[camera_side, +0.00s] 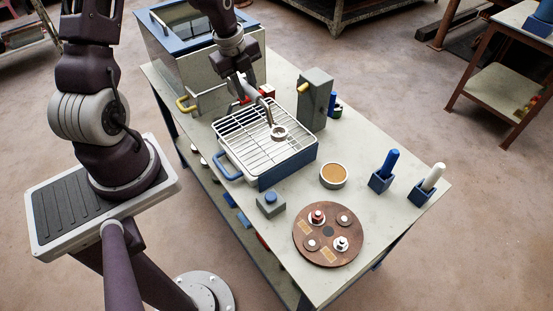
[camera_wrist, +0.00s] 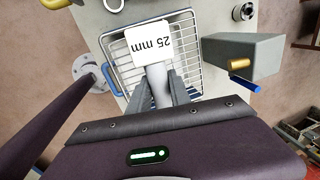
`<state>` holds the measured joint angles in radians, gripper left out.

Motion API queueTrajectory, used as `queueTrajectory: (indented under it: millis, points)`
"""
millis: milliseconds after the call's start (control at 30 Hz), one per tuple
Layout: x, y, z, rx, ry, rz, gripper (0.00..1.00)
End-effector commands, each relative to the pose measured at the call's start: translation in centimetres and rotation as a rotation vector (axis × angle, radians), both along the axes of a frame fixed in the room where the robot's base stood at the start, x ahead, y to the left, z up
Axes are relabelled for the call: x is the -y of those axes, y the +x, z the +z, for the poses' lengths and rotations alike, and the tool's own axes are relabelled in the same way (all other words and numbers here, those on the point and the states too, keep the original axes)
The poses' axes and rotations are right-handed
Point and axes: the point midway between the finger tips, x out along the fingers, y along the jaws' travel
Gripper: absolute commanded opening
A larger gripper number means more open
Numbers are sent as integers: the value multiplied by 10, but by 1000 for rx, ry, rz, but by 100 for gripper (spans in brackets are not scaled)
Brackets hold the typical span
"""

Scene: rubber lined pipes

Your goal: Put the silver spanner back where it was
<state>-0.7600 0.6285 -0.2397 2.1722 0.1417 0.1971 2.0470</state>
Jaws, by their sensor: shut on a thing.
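My gripper (camera_wrist: 160,92) is shut on a pale silver-grey shaft (camera_wrist: 157,75), which I take to be the silver spanner. A white face marked "25 mm" (camera_wrist: 149,42) shows at its far end in the wrist view. In the side view my gripper (camera_side: 252,94) is above the back part of a wire rack (camera_side: 240,143) on a blue-handled tray (camera_side: 287,167). A thin grey hooked end (camera_side: 268,116) shows beyond the fingers. A metal ring (camera_side: 279,133) appears at the rack. Whether the held piece touches the rack or ring I cannot tell.
A grey block with a yellow knob (camera_side: 315,100) stands right of the rack. A large blue-topped box (camera_side: 190,55) is behind. A brown disc (camera_side: 327,236), a round dish (camera_side: 333,176), a button box (camera_side: 270,204) and two holders (camera_side: 380,181) occupy the near bench.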

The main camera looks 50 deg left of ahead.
Motion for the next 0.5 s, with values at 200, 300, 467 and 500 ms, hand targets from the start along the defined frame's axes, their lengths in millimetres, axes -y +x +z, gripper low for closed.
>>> queueTrajectory:
  millis: [200, 300, 467, 500]
  points:
    - [-10, -7, 2, 2, 2, 28, 0]
    - [-9, -7, 2, 2, 2, 28, 0]
    - [-8, -8, -23, -3, -3, 26, 0]
    - [-8, -8, -33, -3, -3, 27, 0]
